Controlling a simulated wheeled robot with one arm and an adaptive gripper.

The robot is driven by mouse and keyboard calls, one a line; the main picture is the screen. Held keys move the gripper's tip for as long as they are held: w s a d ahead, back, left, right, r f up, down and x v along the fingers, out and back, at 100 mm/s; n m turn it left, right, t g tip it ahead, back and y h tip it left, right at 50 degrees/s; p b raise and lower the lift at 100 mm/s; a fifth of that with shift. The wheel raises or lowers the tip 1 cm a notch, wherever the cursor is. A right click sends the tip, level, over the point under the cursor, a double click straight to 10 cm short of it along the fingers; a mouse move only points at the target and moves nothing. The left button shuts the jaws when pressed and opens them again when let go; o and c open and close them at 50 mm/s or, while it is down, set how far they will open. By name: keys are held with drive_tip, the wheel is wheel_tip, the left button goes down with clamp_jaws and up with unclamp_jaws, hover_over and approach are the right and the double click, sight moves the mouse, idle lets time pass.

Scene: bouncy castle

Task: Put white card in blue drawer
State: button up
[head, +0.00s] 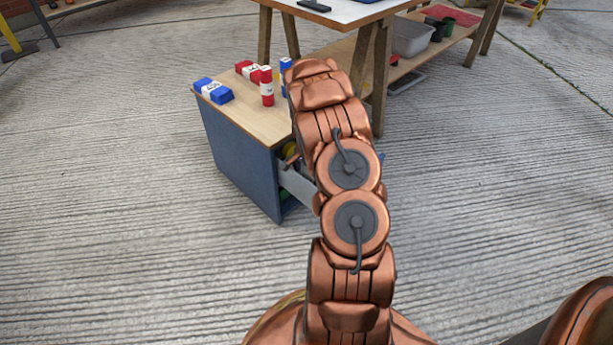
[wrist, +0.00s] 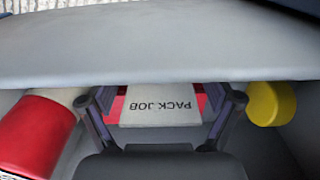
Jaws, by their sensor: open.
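A white card (wrist: 160,104) printed "PACK JOB" appears upside down in the wrist view, with red showing at both sides of it. My gripper (wrist: 160,97) is open, with one finger to each side of the card; I cannot tell whether they touch it. In the head view my arm hides the gripper and the card. The blue drawer cabinet (head: 241,157) has a pulled-out drawer with a grey side (head: 297,184), partly behind my arm.
A red-and-white cylinder (wrist: 38,130) and a yellow cylinder (wrist: 270,103) flank my fingers. A broad grey surface (wrist: 150,45) lies just beyond them.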

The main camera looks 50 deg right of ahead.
idle(0.3)
wheel_tip(320, 180, up, 11)
drive_tip(key=p, duration=0.3)
drive_tip(key=s+a+r+n+g, duration=0.1)
drive_tip(key=s+a+r+n, duration=0.25)
drive_tip(key=a+r, duration=0.8)
drive_tip(key=s+a+r+n+g, duration=0.1)
drive_tip(key=s+a+r+n, duration=0.3)
drive_tip(key=s+a, duration=0.45)
drive_tip(key=s+a+r+n+g, duration=0.1)
drive_tip(key=s+a+r+n, duration=0.4)
drive_tip(key=a, duration=0.6)
drive_tip(key=s+a+n, duration=0.3)
drive_tip(key=s, duration=0.4)
drive_tip(key=s+a+n, duration=0.3)
drive_tip(key=s+a, duration=0.1)
drive_tip(key=s, duration=0.3)
drive_tip(key=shift+s+g, duration=0.4)
